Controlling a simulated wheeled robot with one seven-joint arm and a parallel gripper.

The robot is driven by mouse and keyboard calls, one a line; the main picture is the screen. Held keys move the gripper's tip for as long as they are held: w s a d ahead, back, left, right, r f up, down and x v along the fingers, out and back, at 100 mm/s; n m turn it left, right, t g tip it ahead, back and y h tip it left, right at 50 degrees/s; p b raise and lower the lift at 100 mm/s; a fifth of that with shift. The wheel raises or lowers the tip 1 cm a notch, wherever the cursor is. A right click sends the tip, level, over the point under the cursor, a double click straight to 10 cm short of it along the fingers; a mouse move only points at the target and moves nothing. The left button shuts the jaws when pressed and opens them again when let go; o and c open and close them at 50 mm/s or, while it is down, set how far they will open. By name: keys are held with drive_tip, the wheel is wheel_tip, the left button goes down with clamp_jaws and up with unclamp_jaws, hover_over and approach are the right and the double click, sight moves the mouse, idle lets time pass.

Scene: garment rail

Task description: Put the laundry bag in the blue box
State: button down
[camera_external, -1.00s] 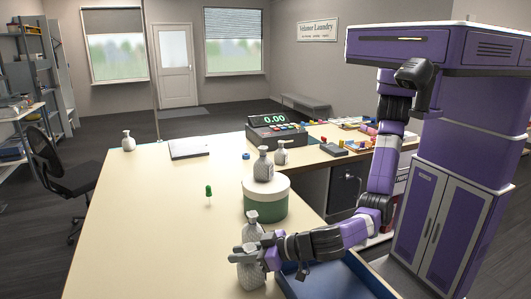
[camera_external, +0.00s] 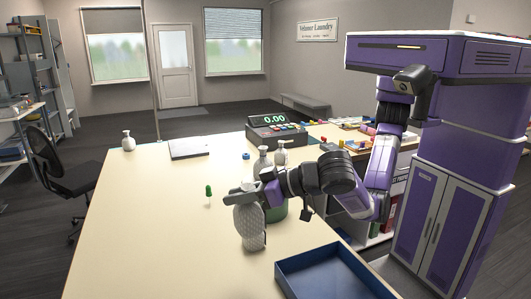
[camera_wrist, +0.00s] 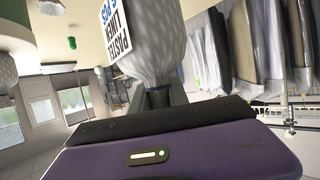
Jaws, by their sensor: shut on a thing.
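My gripper (camera_external: 243,194) is shut on the neck of a pale grey, textured laundry bag (camera_external: 249,228), which hangs below it. The bag is to the left of the blue box (camera_external: 325,275) and a little farther back, apart from it. The bag appears clear of the counter. In the wrist view the bag (camera_wrist: 152,55) fills the upper middle, with a printed white label (camera_wrist: 116,32) on its side; its neck is between my fingers (camera_wrist: 158,98). The open box's visible interior looks empty; its near end is cut off by the frame.
A green round container (camera_external: 277,213) is mostly hidden behind my arm and the bag. Similar bags (camera_external: 262,163) (camera_external: 281,152) stand behind, another (camera_external: 128,141) at the far left. A small green object (camera_external: 209,191) is left of my gripper. The counter's left front (camera_external: 140,240) is clear.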

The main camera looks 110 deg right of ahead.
drive_tip(key=shift+a+r, duration=0.1)
drive_tip(key=shift+r, duration=0.4)
drive_tip(key=s+a+r+n+t+y+p, duration=0.1)
drive_tip(key=s+a+n+t+y+p, duration=0.15)
drive_tip(key=s+a, duration=1.45)
wheel_tip(320, 180, down, 20)
drive_tip(key=p, duration=0.1)
drive_tip(key=shift+s+d+n+y+p, duration=0.25)
drive_tip(key=shift+s+n+y+p, duration=0.1)
drive_tip(key=shift+y, duration=0.1)
drive_tip(key=c, duration=1.7)
unclamp_jaws()
drive_tip(key=shift+f, duration=0.1)
drive_tip(key=o, duration=0.4)
